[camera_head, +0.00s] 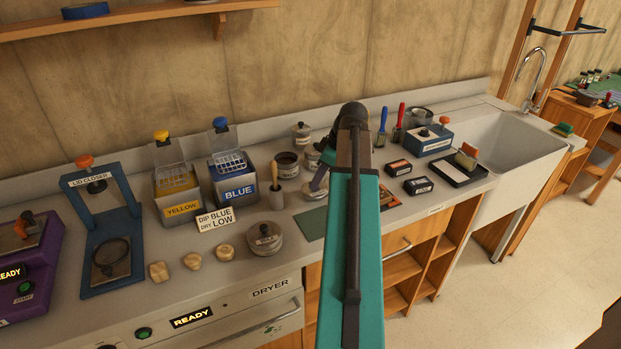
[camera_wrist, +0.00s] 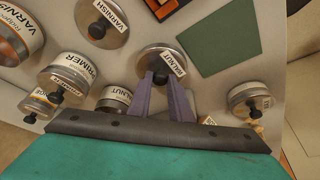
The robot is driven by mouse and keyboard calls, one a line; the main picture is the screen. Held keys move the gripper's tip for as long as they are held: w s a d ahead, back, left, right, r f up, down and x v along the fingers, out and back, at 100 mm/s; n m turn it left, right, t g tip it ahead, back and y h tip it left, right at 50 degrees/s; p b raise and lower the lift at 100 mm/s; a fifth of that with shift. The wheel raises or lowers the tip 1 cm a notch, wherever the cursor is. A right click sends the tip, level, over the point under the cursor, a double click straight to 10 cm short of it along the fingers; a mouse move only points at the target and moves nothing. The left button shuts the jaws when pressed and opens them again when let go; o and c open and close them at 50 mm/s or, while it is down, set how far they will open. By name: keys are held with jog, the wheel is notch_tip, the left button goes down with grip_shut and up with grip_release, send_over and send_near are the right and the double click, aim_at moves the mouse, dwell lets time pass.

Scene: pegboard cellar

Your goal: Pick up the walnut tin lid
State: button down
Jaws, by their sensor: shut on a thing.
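The walnut tin lid (camera_wrist: 152,58) is a round silver disc with a dark knob and a white WALNUT label, at the upper middle of the wrist view. My gripper (camera_wrist: 160,76) has its two purple fingers on either side of the knob and is shut on it. Whether the lid is clear of the surface beneath cannot be told. In the head view my gripper (camera_head: 319,178) is over the counter, left of my teal arm, which hides part of the area. Another tin (camera_wrist: 115,97), whose label shows only "NUT", stands just left of the fingers.
A green mat (camera_wrist: 218,40) lies flat beside the lid. On the counter are a blue dip tank (camera_head: 238,187), a lid closer (camera_head: 108,225) and a black tray (camera_head: 460,170). A sink (camera_head: 515,150) is at right.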

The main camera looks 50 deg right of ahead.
jog(key=s, duration=0.3)
jog(key=s+b, duration=0.1)
jog(key=s, duration=0.3)
jog(key=s+a+r+b, duration=0.1)
jog(key=s, duration=0.3)
jog(key=shift+s, duration=0.25)
jog(key=shift+w+d+r, duration=0.15)
jog(key=shift+w+d, duration=0.3)
jog(key=shift+d, duration=0.3)
jog(key=w+d+r+p, duration=0.4)
jog(key=w+d+p, duration=0.1)
jog(key=w+d, duration=0.5)
jog(key=w+a+r+p, duration=0.1)
jog(key=w+a+p, duration=0.1)
jog(key=w, duration=0.3)
jog(key=w+a+r+n+p, duration=0.1)
jog(key=w+a+r+p, duration=0.1)
jog(key=w+p, duration=0.2)
jog(key=w+a+r+p, duration=0.1)
jog(key=w+a+p, duration=0.1)
jog(key=w, duration=0.6)
jog(key=shift+w+a+r+p, duration=0.2)
jog(key=shift+a+p, duration=0.2)
jog(key=shift+p, duration=0.35)
jog(key=shift+f, duration=0.3)
